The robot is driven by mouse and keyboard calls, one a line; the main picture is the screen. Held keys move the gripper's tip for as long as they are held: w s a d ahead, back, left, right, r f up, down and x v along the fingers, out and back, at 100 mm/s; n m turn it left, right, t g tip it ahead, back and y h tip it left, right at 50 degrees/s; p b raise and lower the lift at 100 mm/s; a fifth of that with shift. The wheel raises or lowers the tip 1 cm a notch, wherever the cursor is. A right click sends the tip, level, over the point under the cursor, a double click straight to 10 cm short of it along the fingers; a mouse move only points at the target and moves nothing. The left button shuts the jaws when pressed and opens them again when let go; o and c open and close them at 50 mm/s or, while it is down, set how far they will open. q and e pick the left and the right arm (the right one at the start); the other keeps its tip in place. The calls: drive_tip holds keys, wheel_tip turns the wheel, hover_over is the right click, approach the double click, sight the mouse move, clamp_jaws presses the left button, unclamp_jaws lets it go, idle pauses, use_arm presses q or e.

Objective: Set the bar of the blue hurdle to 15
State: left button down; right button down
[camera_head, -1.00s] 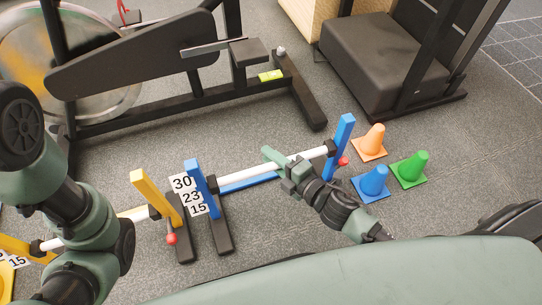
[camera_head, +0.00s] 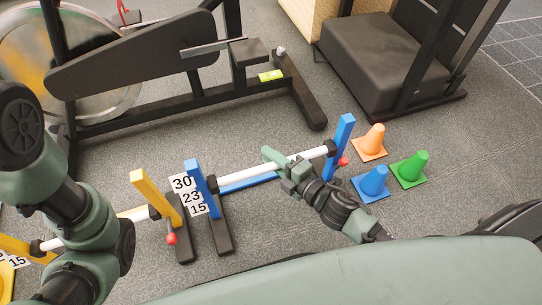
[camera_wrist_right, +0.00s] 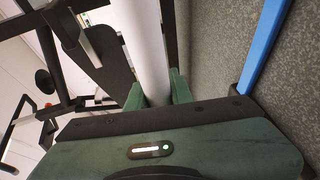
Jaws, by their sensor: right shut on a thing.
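The blue hurdle has two blue posts, the left post (camera_head: 201,180) and the right post (camera_head: 342,140), with a white bar (camera_head: 245,172) between them. A white scale (camera_head: 190,196) reading 30, 23 and 15 stands beside the left post. The bar's left end shows near the upper part of that post; its exact mark cannot be told. A red knob (camera_head: 343,161) is at the right post. My right gripper (camera_head: 283,168) is shut on the bar, right of its middle; the bar also runs between the fingers in the right wrist view (camera_wrist_right: 150,50). My left gripper is out of view.
A yellow hurdle (camera_head: 150,190) stands just left of the blue one. Orange (camera_head: 374,137), green (camera_head: 414,166) and blue (camera_head: 374,181) cones stand right of it. An exercise bike (camera_head: 150,60) and a black machine (camera_head: 385,65) stand behind. Carpet between bike and hurdle is clear.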

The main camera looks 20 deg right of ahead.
wheel_tip(320, 180, down, 8)
drive_tip(key=b, duration=0.4)
drive_tip(key=shift+r, duration=0.25)
drive_tip(key=shift+d, duration=0.1)
drive_tip(key=c, duration=1.3)
unclamp_jaws()
drive_tip(key=shift+f, duration=0.15)
drive_tip(key=shift+o, duration=0.2)
